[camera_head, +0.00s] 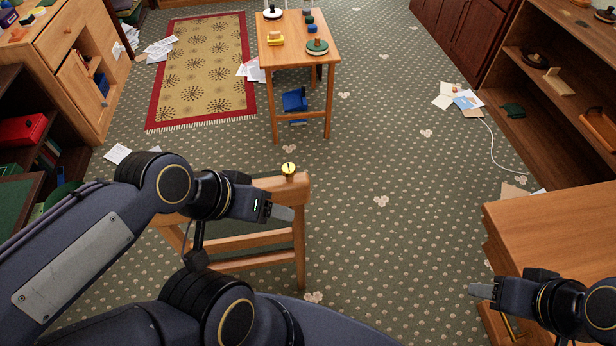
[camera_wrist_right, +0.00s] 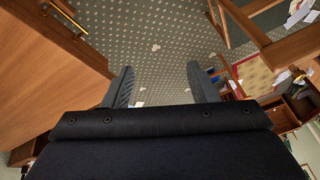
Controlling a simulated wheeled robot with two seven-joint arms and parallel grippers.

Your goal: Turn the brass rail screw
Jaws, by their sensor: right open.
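The brass rail screw (camera_head: 289,168) is a small yellow round head with a dark mark across its top. It stands upright at the right end of the top rail of a wooden stand (camera_head: 292,186). My left gripper (camera_head: 283,213) points right, just below the screw in the picture and apart from it. Its fingers overlap from this side, so their gap is hidden. My right gripper (camera_head: 476,290) is at lower right beside the wooden desk, far from the screw. In the right wrist view its two fingers (camera_wrist_right: 160,88) are spread with nothing between them.
A wooden desk (camera_head: 550,215) stands close to my right gripper. A small table (camera_head: 290,50) with toys stands beyond the stand, near a red-bordered rug (camera_head: 200,70). Shelves line both sides. The carpet (camera_head: 400,170) between stand and desk is clear.

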